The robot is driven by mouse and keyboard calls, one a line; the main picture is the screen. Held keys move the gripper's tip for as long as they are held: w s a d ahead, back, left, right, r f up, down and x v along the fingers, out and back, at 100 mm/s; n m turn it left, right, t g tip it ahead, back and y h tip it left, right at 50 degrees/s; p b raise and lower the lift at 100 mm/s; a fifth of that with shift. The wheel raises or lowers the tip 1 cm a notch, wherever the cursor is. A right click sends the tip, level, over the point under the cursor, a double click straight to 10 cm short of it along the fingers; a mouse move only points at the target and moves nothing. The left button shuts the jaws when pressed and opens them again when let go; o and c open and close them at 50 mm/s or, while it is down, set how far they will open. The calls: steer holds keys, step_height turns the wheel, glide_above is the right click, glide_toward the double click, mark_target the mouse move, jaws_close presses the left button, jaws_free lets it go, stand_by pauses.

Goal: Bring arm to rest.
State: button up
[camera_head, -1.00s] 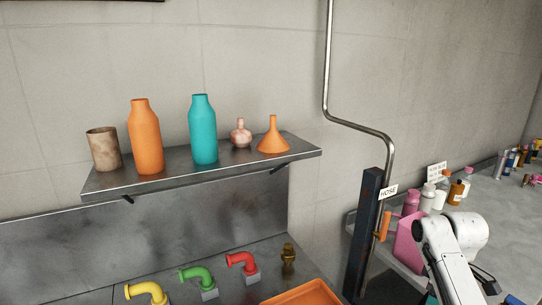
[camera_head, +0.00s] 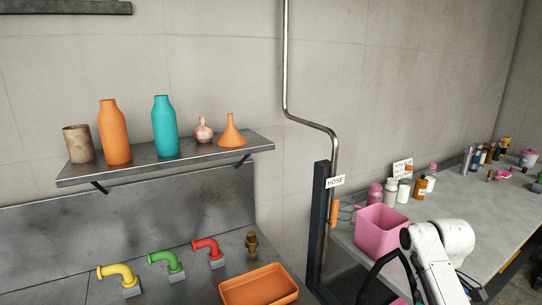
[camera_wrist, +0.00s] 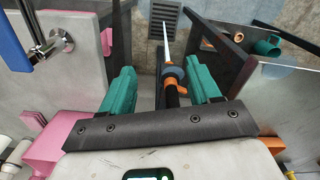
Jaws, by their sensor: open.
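My gripper (camera_wrist: 160,72) shows in the wrist view with its two teal fingers spread apart. A thin white rod with an orange and black part (camera_wrist: 172,80) shows in the gap between the fingers. I cannot tell what it is or whether it touches them. In the head view my white arm stands bent at the lower right. My gripper is out of the head view.
A pink bin (camera_head: 381,230) stands on the grey right counter (camera_head: 470,205) beside my arm. A dark post labelled HOSE (camera_head: 319,220) stands left of it. A wall shelf (camera_head: 165,169) holds bottles and a funnel. An orange tray (camera_head: 258,286) sits front centre.

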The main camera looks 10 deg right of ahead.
steer(key=s+a+f+m+y, duration=0.1)
steer(key=s+a+f+m, duration=0.2)
steer(key=s+a+f, duration=1.1)
steer(key=s+a+r+m, duration=0.1)
steer(key=s+m, duration=0.1)
steer(key=s, duration=0.8)
steer(key=s+a+r+m+t+h, duration=0.1)
steer(key=s+m, duration=0.2)
steer(key=s, duration=0.7)
steer(key=shift+s+a+r, duration=0.15)
steer(key=shift+s+r, duration=0.05)
steer(key=shift+r, duration=0.15)
steer(key=shift+c, duration=0.4)
